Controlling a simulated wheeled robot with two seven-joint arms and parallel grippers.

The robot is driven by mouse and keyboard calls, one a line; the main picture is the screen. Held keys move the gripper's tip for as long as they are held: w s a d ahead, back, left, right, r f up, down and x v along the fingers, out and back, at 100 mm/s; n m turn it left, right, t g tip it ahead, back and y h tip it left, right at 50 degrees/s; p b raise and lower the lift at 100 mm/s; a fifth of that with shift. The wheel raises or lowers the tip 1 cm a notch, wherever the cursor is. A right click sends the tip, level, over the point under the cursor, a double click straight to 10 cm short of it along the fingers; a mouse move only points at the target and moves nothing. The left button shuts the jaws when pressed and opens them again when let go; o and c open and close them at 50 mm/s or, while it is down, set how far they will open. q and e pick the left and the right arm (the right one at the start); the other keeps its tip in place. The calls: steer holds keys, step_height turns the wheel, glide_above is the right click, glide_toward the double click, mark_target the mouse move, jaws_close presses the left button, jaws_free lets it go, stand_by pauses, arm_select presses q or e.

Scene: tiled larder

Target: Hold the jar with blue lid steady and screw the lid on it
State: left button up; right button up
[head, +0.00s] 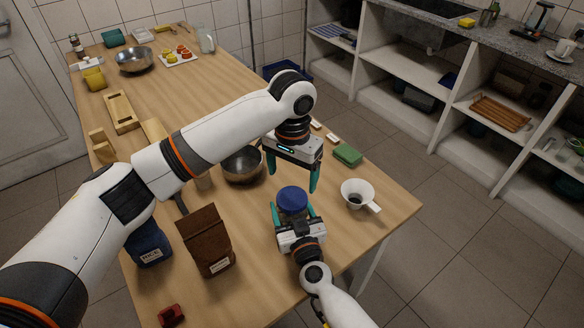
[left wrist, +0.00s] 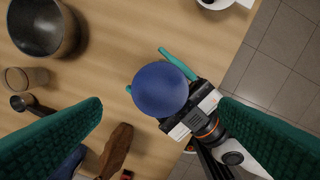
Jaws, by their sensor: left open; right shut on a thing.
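The jar (head: 292,214) stands upright near the front of the wooden table, with the blue lid (head: 292,197) on top of it. Whether the lid is loose or tight cannot be told. My right gripper (head: 294,212) is shut on the jar, its teal fingers on either side below the lid. My left gripper (head: 292,182) is open and empty, pointing down above and slightly behind the lid. In the left wrist view the round lid (left wrist: 160,88) lies between the left fingers, well apart from both, and hides the jar body.
A metal bowl (head: 242,168) stands left of the jar, a white cup-like dripper (head: 356,194) right of it. A green block (head: 347,154) lies behind the dripper. Brown (head: 206,243) and blue (head: 149,246) bags stand at front left. The table's right edge is close.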

mark_target(292, 198)
arm_select(q)
step_height(292, 198, down, 7)
stand_by(0.3)
steer(key=c, duration=1)
steer(key=o, duration=1.1)
steer(key=shift+o, duration=0.2)
steer(key=shift+r, duration=0.15)
step_height(292, 198, up, 12)
